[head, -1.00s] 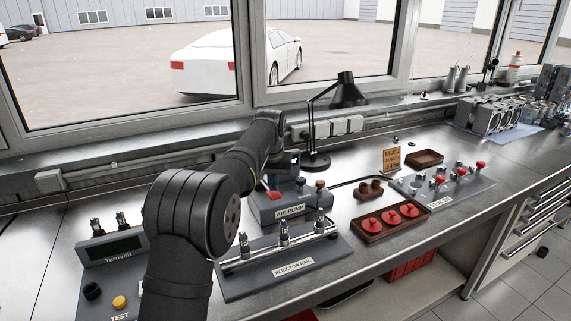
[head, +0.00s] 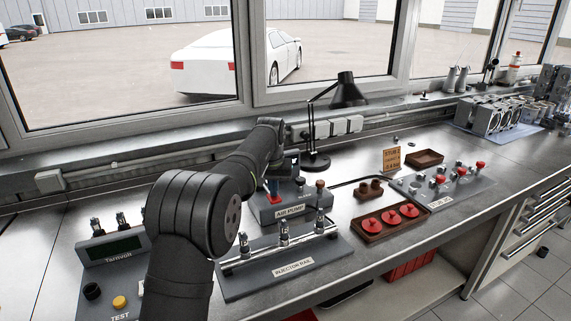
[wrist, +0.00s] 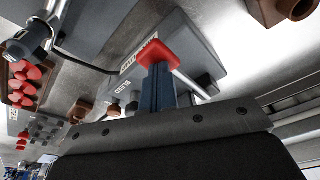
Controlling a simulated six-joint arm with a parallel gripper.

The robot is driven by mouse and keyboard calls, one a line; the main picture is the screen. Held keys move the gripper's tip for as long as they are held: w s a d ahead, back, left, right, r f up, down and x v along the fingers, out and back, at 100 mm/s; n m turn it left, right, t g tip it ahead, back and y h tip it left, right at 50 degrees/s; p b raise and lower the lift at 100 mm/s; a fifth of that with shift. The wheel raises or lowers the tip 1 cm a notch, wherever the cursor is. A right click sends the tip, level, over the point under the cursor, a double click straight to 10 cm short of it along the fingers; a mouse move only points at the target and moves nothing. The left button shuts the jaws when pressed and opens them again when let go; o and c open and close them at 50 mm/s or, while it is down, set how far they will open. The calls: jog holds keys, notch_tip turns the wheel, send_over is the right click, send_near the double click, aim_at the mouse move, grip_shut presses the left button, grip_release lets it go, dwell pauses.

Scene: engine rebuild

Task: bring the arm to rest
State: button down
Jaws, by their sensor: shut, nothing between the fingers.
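My gripper (wrist: 160,77) shows in the wrist view as blue fingers closed together, with nothing between them. A red handle (wrist: 158,46) on a silver rod overlaps the fingertips there; I cannot tell whether they touch. The grey air pump block (wrist: 186,45) lies behind it. In the head view my arm reaches over the bench toward the air pump (head: 290,212), and my gripper (head: 273,188) points down at its left part, partly hidden by my arm.
The injector rail (head: 283,268) stands in front of the pump and the Tamvolt tester (head: 112,249) at left. A tray with red parts (head: 370,234) is to the right. A black lamp (head: 347,92) stands behind, near the window.

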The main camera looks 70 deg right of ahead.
jog(key=shift+d+v, duration=0.25)
jog(key=shift+v, duration=1.05)
jog(key=shift+r, duration=0.1)
